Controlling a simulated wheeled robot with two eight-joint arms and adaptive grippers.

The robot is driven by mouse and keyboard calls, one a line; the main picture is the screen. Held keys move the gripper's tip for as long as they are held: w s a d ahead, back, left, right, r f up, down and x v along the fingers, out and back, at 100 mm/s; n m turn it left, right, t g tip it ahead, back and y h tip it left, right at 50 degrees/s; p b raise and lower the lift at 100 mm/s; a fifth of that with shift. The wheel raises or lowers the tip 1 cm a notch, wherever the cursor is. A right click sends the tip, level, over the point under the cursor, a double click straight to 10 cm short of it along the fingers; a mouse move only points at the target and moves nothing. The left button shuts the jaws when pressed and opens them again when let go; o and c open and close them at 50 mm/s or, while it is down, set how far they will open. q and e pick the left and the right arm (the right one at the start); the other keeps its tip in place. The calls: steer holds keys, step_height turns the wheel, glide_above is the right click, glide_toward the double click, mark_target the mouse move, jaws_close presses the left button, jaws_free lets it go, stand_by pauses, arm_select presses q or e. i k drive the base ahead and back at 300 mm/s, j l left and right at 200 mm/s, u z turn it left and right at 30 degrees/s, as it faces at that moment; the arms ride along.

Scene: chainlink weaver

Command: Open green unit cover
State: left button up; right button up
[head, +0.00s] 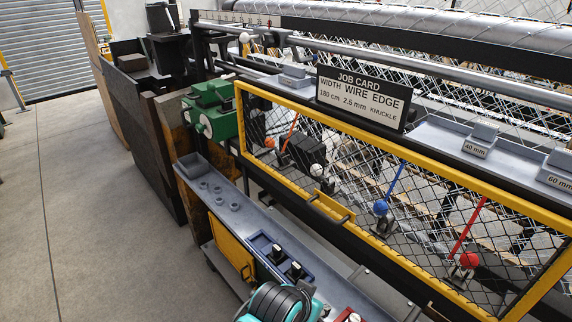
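The green unit (212,108) is mounted at the left end of the yellow-framed mesh guard (330,140), above the grey ledge. It is a blocky green housing with pale round parts on its left side. I cannot make out a separate cover or tell whether it is open.
A grey ledge (222,190) with small round parts and a tray runs below the guard. The guard has a yellow handle (330,207). Blue (381,208) and red (469,260) knobs show at the mesh. A job card (362,97) stands above. Open floor (90,200) lies left.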

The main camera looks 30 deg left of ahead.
mark_target(199, 92)
steer(key=j+u, duration=0.15)
steer(key=u, duration=0.9)
steer(key=l+u, duration=0.15)
steer(key=u, duration=0.55)
steer(key=k+j, duration=0.05)
